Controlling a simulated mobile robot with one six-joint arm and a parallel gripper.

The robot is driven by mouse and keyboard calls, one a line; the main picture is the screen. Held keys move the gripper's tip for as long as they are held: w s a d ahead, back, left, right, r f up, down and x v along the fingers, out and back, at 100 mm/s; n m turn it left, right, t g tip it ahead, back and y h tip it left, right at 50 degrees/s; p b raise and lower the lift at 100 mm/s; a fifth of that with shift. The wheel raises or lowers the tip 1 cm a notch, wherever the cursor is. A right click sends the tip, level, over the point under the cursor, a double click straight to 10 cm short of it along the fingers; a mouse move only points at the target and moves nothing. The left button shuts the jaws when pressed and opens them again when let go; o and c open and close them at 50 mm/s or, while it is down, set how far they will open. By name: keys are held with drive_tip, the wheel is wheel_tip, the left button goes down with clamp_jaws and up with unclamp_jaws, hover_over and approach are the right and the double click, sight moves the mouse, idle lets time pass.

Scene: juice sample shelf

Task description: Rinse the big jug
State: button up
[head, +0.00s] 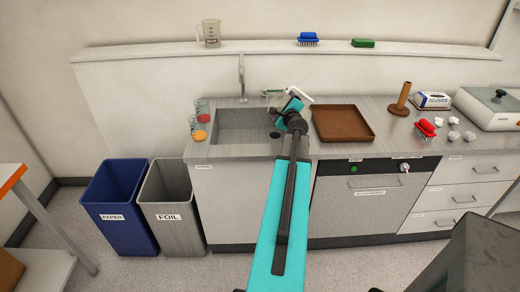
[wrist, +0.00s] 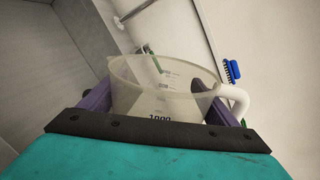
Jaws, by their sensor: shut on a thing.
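My gripper (wrist: 165,100) is shut on a big translucent jug (wrist: 160,92) with a white handle (wrist: 234,100) and a "1000" mark. The jug fills the middle of the wrist view, rim towards the camera's far side. In the head view my gripper (head: 288,104) is above the right side of the sink (head: 228,124). The arm hides most of the jug there; the white handle (head: 299,94) shows. The tap (head: 241,78) stands behind the sink, to the left of the gripper. No water is visible.
A brown tray (head: 342,123) lies right of the sink. Coloured cups (head: 201,115) stand left of it. Another jug (head: 211,33), a blue brush (head: 307,39) and a green sponge-like block (head: 363,43) are on the ledge. A red brush (head: 425,128) lies at right.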

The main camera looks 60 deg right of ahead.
drive_tip(key=shift+s+d+r+m+b, duration=0.1)
drive_tip(key=shift+s+r+m+b, duration=0.15)
drive_tip(key=shift+m, duration=0.45)
drive_tip(key=shift+s+d+r+m+t+b, duration=0.25)
drive_tip(key=shift+m+t, duration=0.25)
drive_tip(key=shift+m, duration=0.4)
drive_tip(key=s+m, duration=0.1)
drive_tip(key=s+d+m, duration=0.1)
drive_tip(key=shift+d+r+m+t+b, duration=0.3)
drive_tip(key=shift+r+b, duration=0.05)
drive_tip(key=shift+r, duration=0.05)
drive_tip(key=shift+s+d+f+m+b, duration=0.45)
drive_tip(key=shift+s+f+m+b, duration=0.25)
drive_tip(key=shift+m+b, duration=0.35)
drive_tip(key=shift+d+r+m+t+p, duration=0.1)
drive_tip(key=shift+r+m+t+p, duration=0.2)
drive_tip(key=shift+r+p, duration=0.25)
drive_tip(key=shift+s+d+r+m, duration=0.2)
drive_tip(key=shift+s+r+m, duration=0.2)
drive_tip(key=shift+r+m, duration=0.25)
drive_tip(key=shift+p, duration=0.3)
